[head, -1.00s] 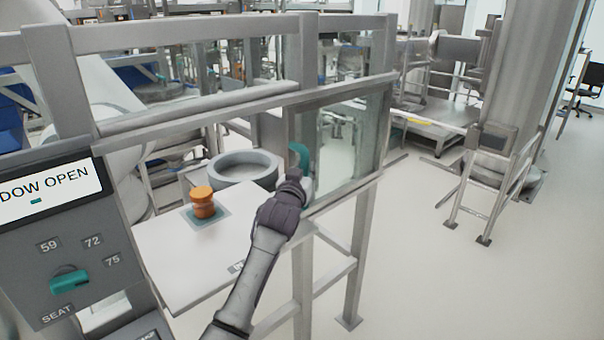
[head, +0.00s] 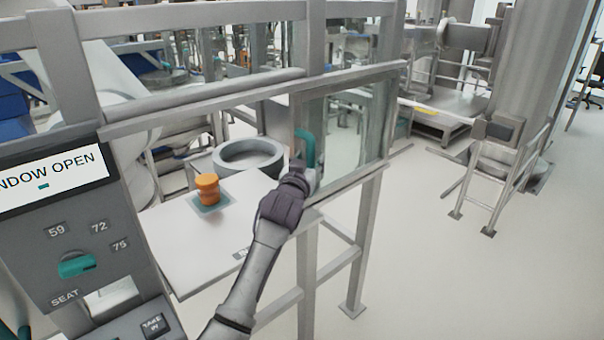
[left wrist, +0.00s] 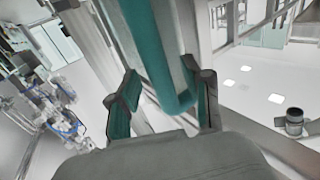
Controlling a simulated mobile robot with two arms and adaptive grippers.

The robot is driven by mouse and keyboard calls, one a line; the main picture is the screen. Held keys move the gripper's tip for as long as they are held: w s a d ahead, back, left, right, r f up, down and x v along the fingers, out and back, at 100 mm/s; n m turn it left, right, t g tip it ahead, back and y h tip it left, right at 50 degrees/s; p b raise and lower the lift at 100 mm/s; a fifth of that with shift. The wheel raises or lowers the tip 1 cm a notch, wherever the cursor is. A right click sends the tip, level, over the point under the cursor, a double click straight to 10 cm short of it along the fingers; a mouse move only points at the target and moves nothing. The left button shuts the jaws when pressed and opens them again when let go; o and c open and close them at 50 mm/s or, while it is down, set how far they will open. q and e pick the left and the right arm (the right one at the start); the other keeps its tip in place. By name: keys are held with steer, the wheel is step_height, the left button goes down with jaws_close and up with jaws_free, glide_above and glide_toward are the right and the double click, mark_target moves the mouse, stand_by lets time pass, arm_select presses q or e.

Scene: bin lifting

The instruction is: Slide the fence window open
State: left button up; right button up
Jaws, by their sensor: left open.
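The fence window (head: 350,135) is a clear pane in a grey metal frame, at the right part of the fence in the head view. Its left side carries a teal handle (head: 306,147). My left gripper (head: 303,170) is at this handle, its fingers mostly hidden behind its own wrist. In the left wrist view the teal handle (left wrist: 160,60) comes down between the two open fingers of the gripper (left wrist: 165,108), one on each side. The fingers stand apart from the handle. My right gripper is not in view.
A grey panel (head: 85,235) at the left reads "WINDOW OPEN" and has a teal knob (head: 76,264). A white table (head: 200,250) behind the fence bears an orange stacked part (head: 207,188). A grey ring (head: 250,156) lies beyond.

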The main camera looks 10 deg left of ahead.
arm_select(q)
steer(key=s, duration=1)
steer(key=shift+s+a, duration=0.2)
steer(key=shift+a, duration=0.15)
steer(key=s+a+f+m+g, duration=0.1)
steer(key=s+f+g, duration=0.2)
steer(key=f, duration=1.5)
steer(key=s+f+g, duration=0.3)
steer(key=f+g, duration=0.1)
steer(key=f, duration=1.4)
steer(key=s+a+f+g, duration=0.3)
steer(key=s+f+g, duration=0.1)
steer(key=s+f, duration=1.4)
steer(key=s+a+f+g, duration=0.2)
steer(key=s+f, duration=0.3)
steer(key=s, duration=0.6)
steer(key=s+a+f+g, duration=0.2)
steer(key=s+f, duration=0.4)
steer(key=s, duration=0.6)
steer(key=s+a+f+g+y, duration=0.1)
steer(key=s+a+f+g, duration=0.1)
steer(key=s+f, duration=0.4)
steer(key=s, duration=0.5)
steer(key=shift+s+a+f+m+b, duration=0.2)
steer(key=shift+f+m+b, duration=0.1)
steer(key=shift+b, duration=0.1)
